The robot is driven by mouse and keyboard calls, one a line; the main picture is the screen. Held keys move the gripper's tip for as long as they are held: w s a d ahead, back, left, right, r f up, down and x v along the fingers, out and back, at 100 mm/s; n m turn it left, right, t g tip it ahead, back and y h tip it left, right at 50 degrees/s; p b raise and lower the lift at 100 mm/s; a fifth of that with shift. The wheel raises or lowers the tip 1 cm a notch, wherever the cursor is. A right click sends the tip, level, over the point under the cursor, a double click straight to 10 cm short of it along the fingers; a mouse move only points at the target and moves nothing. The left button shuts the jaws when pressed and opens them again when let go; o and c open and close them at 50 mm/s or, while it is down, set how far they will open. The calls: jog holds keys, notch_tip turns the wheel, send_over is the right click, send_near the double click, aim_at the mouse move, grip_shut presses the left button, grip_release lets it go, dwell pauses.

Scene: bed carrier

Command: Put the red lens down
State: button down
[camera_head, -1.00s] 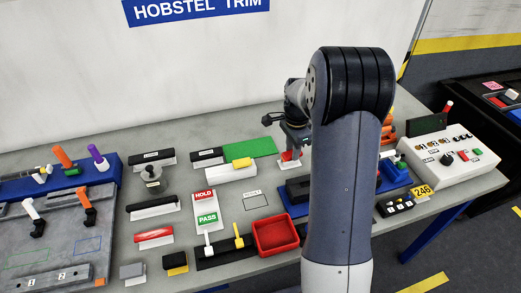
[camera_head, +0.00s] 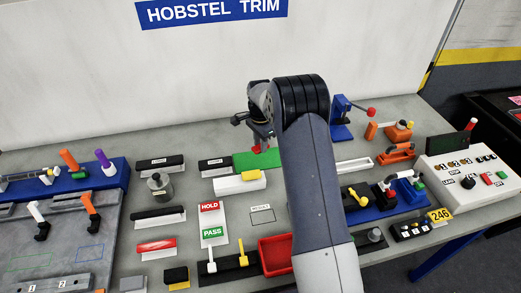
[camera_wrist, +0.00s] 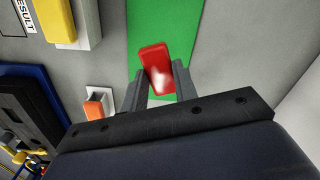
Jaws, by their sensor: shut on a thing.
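My gripper (camera_wrist: 160,80) is shut on the red lens (camera_wrist: 157,62), a small glossy red block between the two fingers in the wrist view. The lens is over the green mat (camera_wrist: 174,22); I cannot tell whether it touches it. In the head view my gripper (camera_head: 261,140) is at the back of the bench, by the right part of the green mat (camera_head: 243,161). My arm hides part of the bench there.
A white block with a yellow piece (camera_head: 252,176) stands just in front of the mat. A red tray (camera_head: 274,256) is nearer. A blue fixture (camera_head: 341,131) stands to the right. In the wrist view an orange piece in a white holder (camera_wrist: 97,95) is left of the fingers.

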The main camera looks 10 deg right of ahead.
jog(key=shift+f+p, duration=0.35)
jog(key=shift+f, duration=1.8)
jog(key=c, duration=1.1)
grip_release()
notch_tip(320, 180, up, 12)
jog(key=shift+r+b, duration=0.15)
jog(key=shift+b, duration=0.85)
